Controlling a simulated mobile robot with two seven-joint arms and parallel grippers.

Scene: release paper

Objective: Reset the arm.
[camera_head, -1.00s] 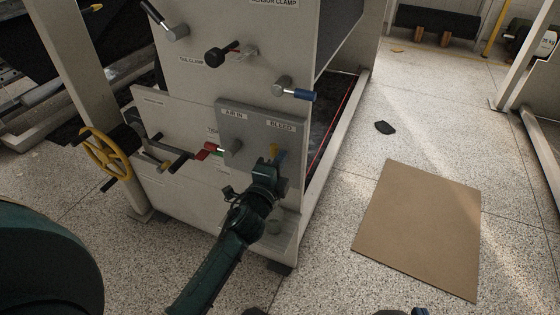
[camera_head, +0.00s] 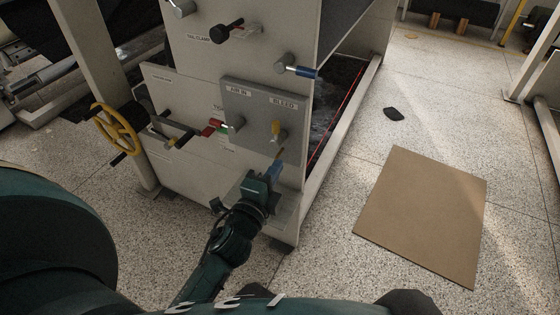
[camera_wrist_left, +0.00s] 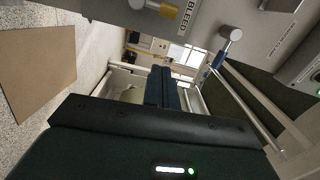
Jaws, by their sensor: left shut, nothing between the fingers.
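My left arm comes in from the bottom in the head view, and its dark green wrist is in front of the pale machine (camera_head: 190,105). My left gripper (camera_head: 277,164) has blue fingers that are shut with nothing between them. It is just below the yellow bleed handle (camera_head: 276,132) in the picture and looks apart from it. In the left wrist view the blue fingers (camera_wrist_left: 163,82) are together, and the yellow handle (camera_wrist_left: 164,10) shows at the top edge. My right gripper is not seen.
A yellow handwheel (camera_head: 117,131) and a blue-tipped lever (camera_head: 303,71) stick out of the machine. A brown board (camera_head: 425,215) lies on the speckled floor at right, near a small black piece (camera_head: 394,114).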

